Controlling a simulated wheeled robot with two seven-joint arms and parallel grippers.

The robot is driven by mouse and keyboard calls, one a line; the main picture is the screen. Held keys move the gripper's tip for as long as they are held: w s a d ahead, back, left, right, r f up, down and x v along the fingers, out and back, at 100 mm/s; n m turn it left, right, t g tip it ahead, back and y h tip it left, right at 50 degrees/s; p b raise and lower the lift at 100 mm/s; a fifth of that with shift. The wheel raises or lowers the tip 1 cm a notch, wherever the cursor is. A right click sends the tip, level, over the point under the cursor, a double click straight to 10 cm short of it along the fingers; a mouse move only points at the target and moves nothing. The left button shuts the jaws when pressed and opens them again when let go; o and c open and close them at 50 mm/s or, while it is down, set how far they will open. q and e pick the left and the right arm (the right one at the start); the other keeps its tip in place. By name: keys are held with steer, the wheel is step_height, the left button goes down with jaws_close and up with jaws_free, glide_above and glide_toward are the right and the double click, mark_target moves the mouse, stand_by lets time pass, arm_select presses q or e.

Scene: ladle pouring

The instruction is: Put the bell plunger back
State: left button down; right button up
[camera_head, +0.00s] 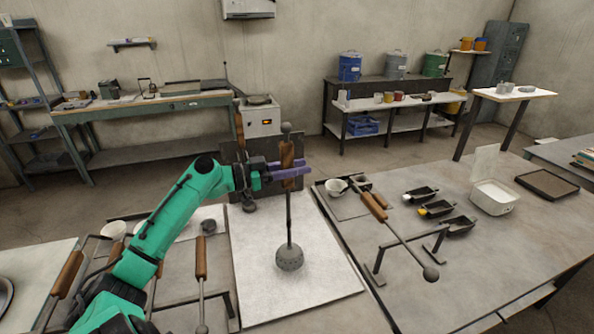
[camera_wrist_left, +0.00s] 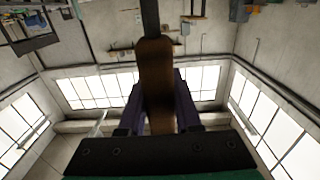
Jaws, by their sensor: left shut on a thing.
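The bell plunger has a wooden handle, a thin dark rod and a grey bell-shaped head (camera_head: 289,257) with small holes. It hangs upright over the white board (camera_head: 330,285); I cannot tell whether the head touches the board. My left gripper (camera_head: 289,172) has purple fingers and is shut on the wooden handle. In the left wrist view the handle (camera_wrist_left: 157,75) runs up between the two fingers (camera_wrist_left: 157,105). My right gripper is in neither view.
Right of the board, a long wooden-handled tool (camera_head: 400,235) lies across a low metal rack (camera_head: 436,243). Small dark scoops (camera_head: 437,209) and a white tub (camera_head: 494,197) stand farther right. More wooden-handled tools (camera_head: 201,262) rest at the left. A dark upright panel (camera_head: 232,156) stands behind the board.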

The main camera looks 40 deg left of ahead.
arm_select(q)
step_height(320, 180, down, 2)
steer(key=shift+f, duration=0.1)
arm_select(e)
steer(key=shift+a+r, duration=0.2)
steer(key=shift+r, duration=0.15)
arm_select(q)
steer(key=c, duration=0.6)
jaws_free()
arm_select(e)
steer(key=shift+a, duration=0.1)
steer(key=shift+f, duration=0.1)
arm_select(q)
steer(key=b+v, duration=0.6)
steer(key=v, duration=0.6)
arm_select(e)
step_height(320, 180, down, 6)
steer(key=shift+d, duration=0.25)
arm_select(q)
steer(key=shift+s, duration=0.1)
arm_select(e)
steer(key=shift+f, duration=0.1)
